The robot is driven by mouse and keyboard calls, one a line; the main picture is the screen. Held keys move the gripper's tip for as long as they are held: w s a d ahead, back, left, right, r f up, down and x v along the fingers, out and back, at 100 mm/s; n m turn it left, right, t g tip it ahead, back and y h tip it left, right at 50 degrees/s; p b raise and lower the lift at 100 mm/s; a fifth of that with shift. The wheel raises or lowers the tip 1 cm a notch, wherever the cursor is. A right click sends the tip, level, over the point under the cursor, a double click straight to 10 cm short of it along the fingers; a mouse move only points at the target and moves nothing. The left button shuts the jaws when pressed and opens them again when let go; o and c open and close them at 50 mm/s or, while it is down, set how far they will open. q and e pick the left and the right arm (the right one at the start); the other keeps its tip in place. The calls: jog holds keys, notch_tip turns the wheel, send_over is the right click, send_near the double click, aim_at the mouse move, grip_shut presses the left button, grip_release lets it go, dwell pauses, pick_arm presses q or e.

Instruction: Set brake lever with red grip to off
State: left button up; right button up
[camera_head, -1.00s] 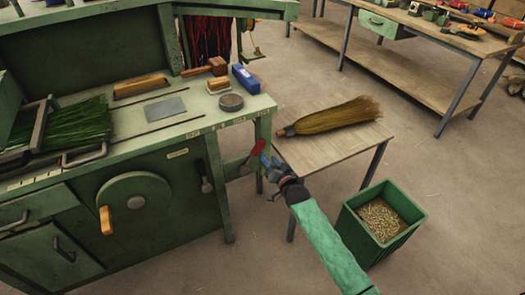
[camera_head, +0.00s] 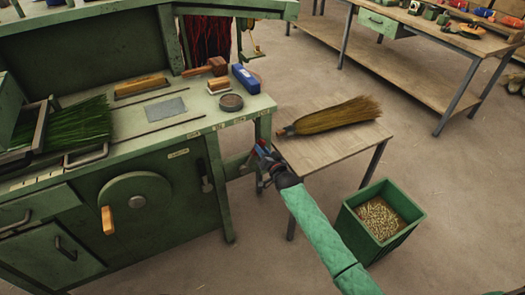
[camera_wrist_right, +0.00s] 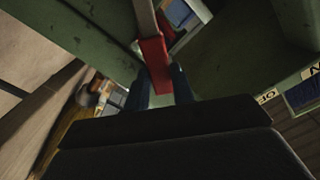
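The brake lever's red grip (camera_wrist_right: 153,62) shows in the right wrist view on a pale metal shaft. Its lower end lies between the two blue fingers of my right gripper (camera_wrist_right: 162,88). The fingers flank it closely; I cannot tell whether they press on it. In the head view my right gripper (camera_head: 264,152) is at the right end of the green machine (camera_head: 165,165), just below the bench corner, and mostly covers the red grip. My left gripper is not in view.
A wooden table (camera_head: 318,153) with a broom (camera_head: 338,116) stands right of my right gripper. A green bin (camera_head: 358,228) of pellets is on the floor. The machine front has a handwheel (camera_head: 135,190) and a dark-gripped lever (camera_head: 206,178). A puck (camera_head: 231,102) lies near the bench corner.

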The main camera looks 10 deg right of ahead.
grip_shut()
